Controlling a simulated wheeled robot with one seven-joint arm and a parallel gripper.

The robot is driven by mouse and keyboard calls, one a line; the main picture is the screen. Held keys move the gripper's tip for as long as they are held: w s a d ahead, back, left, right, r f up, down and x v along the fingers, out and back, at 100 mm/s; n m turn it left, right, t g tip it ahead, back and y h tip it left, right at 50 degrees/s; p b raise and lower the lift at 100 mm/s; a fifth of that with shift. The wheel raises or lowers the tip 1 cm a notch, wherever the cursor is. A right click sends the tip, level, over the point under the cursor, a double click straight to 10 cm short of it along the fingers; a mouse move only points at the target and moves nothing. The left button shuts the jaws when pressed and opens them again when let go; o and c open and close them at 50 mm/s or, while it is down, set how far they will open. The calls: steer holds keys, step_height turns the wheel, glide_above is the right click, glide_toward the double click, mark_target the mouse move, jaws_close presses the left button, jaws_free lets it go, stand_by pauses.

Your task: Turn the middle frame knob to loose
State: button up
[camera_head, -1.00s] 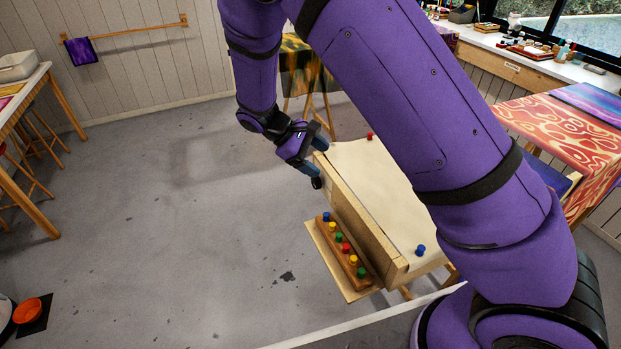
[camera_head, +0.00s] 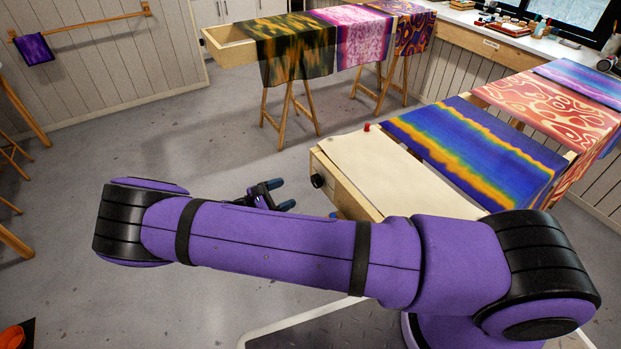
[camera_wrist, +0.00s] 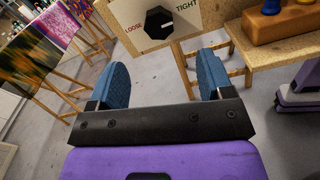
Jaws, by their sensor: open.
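A black faceted knob (camera_wrist: 159,22) sits on the wooden end of the frame with plain cream silk (camera_head: 375,165). In the wrist view the word LOOSE is printed to its left and TIGHT to its right. A pale mark on the knob points roughly right, toward the TIGHT side. The knob also shows in the head view (camera_head: 318,181). My gripper (camera_head: 281,196) is open and empty, left of the knob and apart from it. In the wrist view its two blue fingers (camera_wrist: 164,75) are spread wide, with the knob beyond them, roughly centred between them.
A blue and orange silk frame (camera_head: 475,150) stands right of the cream one. Patterned silks on trestles (camera_head: 295,45) stand at the back. A wooden block with pegs (camera_wrist: 285,22) rests on a ledge right of the knob. Floor left of the frame is clear.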

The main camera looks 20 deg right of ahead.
mark_target(314, 181)
steer(key=d, duration=0.3)
steer(key=w+d, duration=0.1)
steer(key=d, duration=0.3)
steer(key=w+d, duration=0.1)
steer(key=d, duration=0.2)
steer(key=shift+w+d+f, duration=0.15)
steer(key=shift+d+f, duration=0.05)
steer(key=c, duration=0.9)
